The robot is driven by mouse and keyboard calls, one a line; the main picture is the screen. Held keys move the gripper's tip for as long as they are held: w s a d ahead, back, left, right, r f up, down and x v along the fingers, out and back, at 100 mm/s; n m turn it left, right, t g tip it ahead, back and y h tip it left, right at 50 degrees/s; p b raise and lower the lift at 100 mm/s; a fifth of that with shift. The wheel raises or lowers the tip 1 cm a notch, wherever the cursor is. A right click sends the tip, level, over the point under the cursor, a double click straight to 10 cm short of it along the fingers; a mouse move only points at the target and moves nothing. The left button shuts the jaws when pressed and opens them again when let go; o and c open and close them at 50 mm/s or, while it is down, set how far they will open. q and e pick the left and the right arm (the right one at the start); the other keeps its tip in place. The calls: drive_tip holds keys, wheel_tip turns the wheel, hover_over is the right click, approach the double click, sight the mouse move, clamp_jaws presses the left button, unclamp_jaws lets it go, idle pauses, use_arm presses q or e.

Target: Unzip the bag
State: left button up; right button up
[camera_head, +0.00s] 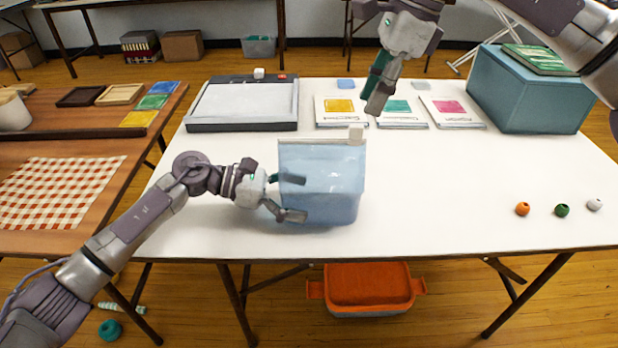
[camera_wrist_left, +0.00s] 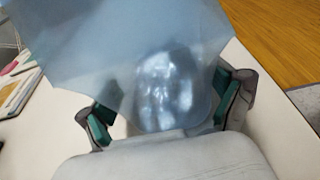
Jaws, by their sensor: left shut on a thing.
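A translucent pale-blue bag (camera_head: 325,180) stands on the white table, and it fills the top middle of the left wrist view (camera_wrist_left: 135,50). A pale zip strip (camera_head: 315,141) runs along its top edge, with a white slider (camera_head: 356,134) at the right end. My left gripper (camera_head: 288,196) is shut on the bag's left side; its green-padded fingers show on both sides of the bag in the left wrist view (camera_wrist_left: 165,112). My right gripper (camera_head: 378,95) hangs above the table, behind and above the slider, apart from the bag. Its finger gap is unclear.
A paper trimmer (camera_head: 242,105) lies at the back left, with several booklets (camera_head: 342,111) beside it. A teal box (camera_head: 525,95) stands at the back right. Beads (camera_head: 562,210) lie at the right. The table's front middle is clear.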

sight(358, 125)
drive_tip(key=shift+x, duration=2.3)
drive_tip(key=shift+a+f, duration=0.1)
drive_tip(key=shift+f, duration=0.05)
clamp_jaws()
drive_tip(key=shift+a, duration=5)
drive_tip(key=shift+o, duration=0.7)
unclamp_jaws()
drive_tip(key=shift+c, duration=0.7)
